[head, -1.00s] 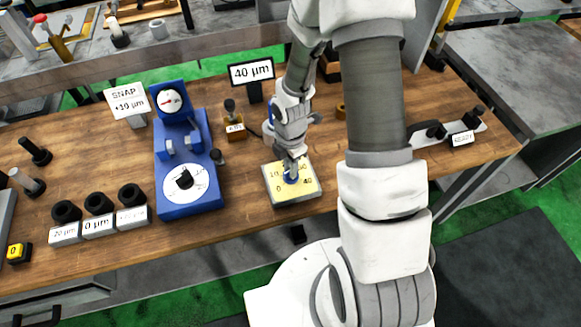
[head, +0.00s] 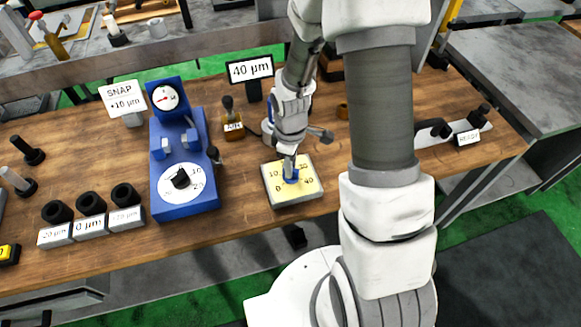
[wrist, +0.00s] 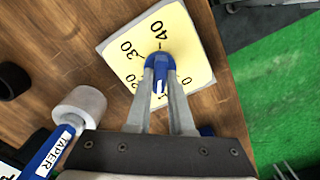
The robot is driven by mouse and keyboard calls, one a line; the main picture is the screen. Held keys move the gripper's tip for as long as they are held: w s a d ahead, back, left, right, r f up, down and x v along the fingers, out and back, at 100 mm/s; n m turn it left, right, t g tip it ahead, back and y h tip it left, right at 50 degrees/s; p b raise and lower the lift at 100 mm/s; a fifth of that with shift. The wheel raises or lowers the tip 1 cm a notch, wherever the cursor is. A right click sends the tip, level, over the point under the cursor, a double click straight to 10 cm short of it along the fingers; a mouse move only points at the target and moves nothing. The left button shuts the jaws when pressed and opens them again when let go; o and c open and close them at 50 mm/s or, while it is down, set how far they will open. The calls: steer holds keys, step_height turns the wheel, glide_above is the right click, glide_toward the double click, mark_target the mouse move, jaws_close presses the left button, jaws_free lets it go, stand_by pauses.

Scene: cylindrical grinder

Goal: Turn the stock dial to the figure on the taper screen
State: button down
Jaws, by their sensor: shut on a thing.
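The taper screen (head: 250,70) reads 40 µm at the back of the bench. The stock dial is a pale yellow plate (head: 304,192) marked from 0 to 40, with a blue knob (head: 291,177) in its middle. My gripper (head: 290,169) reaches down from above and is shut on that knob. In the wrist view both fingers (wrist: 161,82) straddle the blue knob (wrist: 160,62). The 40 mark on the yellow plate (wrist: 200,65) lies just beyond the knob, with 30 to its left. The fingers partly cover the low figures, and I cannot read the knob's pointer surely.
A blue gauge stand (head: 184,207) with its own white dial and a SNAP +10 µm sign (head: 121,99) stand to the left. Several black rings sit on labelled blocks at front left. A blue part labelled TAPER (wrist: 55,150) is close by my gripper.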

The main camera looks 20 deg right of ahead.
steer(key=m+b, duration=0.1)
steer(key=m, duration=0.3)
steer(key=shift+m+b, duration=0.3)
steer(key=m+b, duration=0.1)
steer(key=m, duration=0.3)
steer(key=shift+m, duration=0.3)
steer(key=m, duration=0.4)
steer(key=shift+m, duration=0.3)
steer(key=m, duration=0.4)
steer(key=shift+r+p, duration=0.1)
steer(key=shift+p, duration=0.2)
steer(key=m+p, duration=0.1)
steer(key=m, duration=0.3)
steer(key=shift+d, duration=0.1)
steer(key=m+p, duration=0.2)
steer(key=m, duration=0.2)
steer(key=shift+m, duration=0.3)
steer(key=m+p, duration=0.2)
steer(key=m, duration=0.2)
steer(key=shift+p, duration=0.4)
steer(key=shift+m+p, duration=0.95)
steer(key=shift+m, duration=1.15)
